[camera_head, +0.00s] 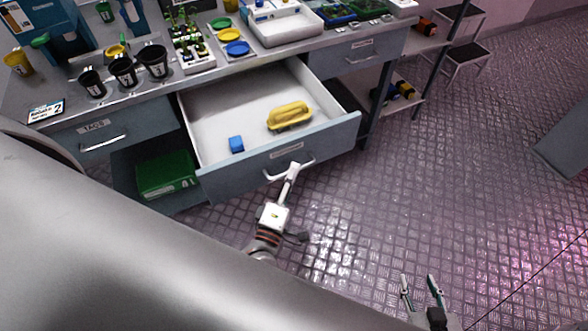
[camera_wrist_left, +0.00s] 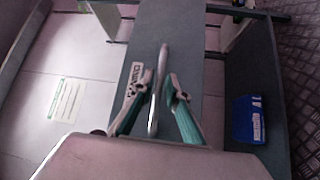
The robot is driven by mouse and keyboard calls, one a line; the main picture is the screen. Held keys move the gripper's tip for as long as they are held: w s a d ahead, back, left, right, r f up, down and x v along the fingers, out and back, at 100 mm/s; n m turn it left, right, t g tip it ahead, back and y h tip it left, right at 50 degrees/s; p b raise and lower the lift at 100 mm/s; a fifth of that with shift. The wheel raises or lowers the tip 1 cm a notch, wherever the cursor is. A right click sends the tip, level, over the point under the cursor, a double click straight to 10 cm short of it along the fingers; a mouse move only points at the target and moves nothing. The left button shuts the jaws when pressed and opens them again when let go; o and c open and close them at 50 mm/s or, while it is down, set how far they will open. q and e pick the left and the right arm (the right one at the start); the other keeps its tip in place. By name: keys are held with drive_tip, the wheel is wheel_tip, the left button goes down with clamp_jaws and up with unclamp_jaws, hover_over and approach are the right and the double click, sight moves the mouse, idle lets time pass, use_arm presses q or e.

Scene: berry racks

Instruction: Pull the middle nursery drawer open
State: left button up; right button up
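The middle drawer (camera_head: 232,169) is pulled well out from under the bench. My left gripper (camera_head: 294,168) is at this handle. In the left wrist view, the handle (camera_wrist_left: 154,120) runs between the two fingers of my left gripper (camera_wrist_left: 159,88), with gaps visible, so it looks open around the bar. My right gripper (camera_head: 419,279) is open and empty over the floor at lower right.
The bench top (camera_head: 55,83) holds black cups, yellow and blue dishes and trays. A closed TAGS drawer (camera_head: 75,142) is at left, another closed drawer (camera_head: 345,62) at right. A green crate (camera_head: 166,172) stands below. A blue box (camera_wrist_left: 248,119) shows in the wrist view.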

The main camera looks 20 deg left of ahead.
use_arm(q)
drive_tip(key=s+f, duration=0.1)
drive_tip(key=s, duration=0.9)
drive_tip(key=shift+s+d+f, duration=0.15)
drive_tip(key=shift+s+d, duration=0.05)
drive_tip(key=shift+d, duration=0.2)
wheel_tip(320, 180, down, 7)
drive_tip(key=s+m+g+h, duration=0.2)
drive_tip(key=m+g, duration=0.6)
drive_tip(key=m, duration=1.3)
drive_tip(key=shift+s+a+f+m+g+h, duration=0.25)
drive_tip(key=shift+a+h, duration=0.2)
drive_tip(key=shift+h, duration=0.65)
drive_tip(key=shift+r, duration=0.1)
